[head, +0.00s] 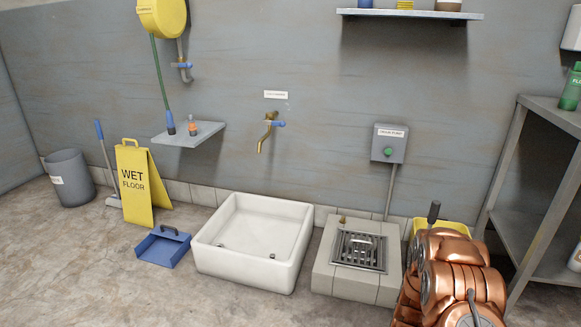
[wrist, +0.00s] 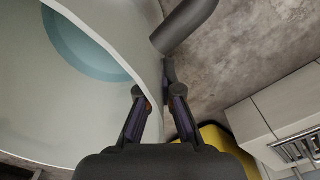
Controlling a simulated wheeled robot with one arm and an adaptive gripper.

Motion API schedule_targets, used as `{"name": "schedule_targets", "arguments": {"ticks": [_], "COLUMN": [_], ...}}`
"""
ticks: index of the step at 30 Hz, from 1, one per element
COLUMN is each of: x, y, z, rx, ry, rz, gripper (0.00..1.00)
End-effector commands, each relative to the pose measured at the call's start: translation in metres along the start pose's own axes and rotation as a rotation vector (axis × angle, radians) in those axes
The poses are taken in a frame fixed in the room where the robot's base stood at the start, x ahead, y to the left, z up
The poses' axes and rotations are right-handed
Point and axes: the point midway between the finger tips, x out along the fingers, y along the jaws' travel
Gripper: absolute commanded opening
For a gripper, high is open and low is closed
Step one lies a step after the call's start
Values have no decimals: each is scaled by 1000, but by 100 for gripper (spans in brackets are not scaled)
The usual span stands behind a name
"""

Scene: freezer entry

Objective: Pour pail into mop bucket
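A pale pail (wrist: 100,110) fills the left of the wrist view, seen close from above, with blue-tinted liquid (wrist: 85,50) inside. My gripper (wrist: 158,92) is at its right edge, one finger on each side of the pail's wall. The fingers look closed on it, though the contact is partly hidden. The pail looks held above the floor. It does not show in the head view. The yellow mop bucket (head: 458,225) is at the lower right of the head view, mostly hidden behind my copper-coloured arm. Some yellow (wrist: 213,133) shows right of my gripper in the wrist view.
A dark rod (wrist: 185,25) lies just beyond the fingertips; its owner is unclear. A grated drain block (head: 358,262) stands left of the mop bucket, and a white basin (head: 250,265) farther left. A metal shelf (head: 545,130) is close on the right. Front floor is clear.

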Motion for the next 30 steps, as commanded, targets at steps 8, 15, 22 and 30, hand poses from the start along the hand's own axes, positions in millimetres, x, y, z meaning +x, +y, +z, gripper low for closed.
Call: {"name": "schedule_targets", "arguments": {"ticks": [8,15,22,30], "x": [-55,-130,-209,-306], "y": [-53,-106,-146,-176], "z": [-10,-6,9,39], "rx": [-156,-358,-554,-781], "ry": [12,13,12,14], "rz": [-9,-9,-6,-7], "gripper": [0,0,0,0]}}
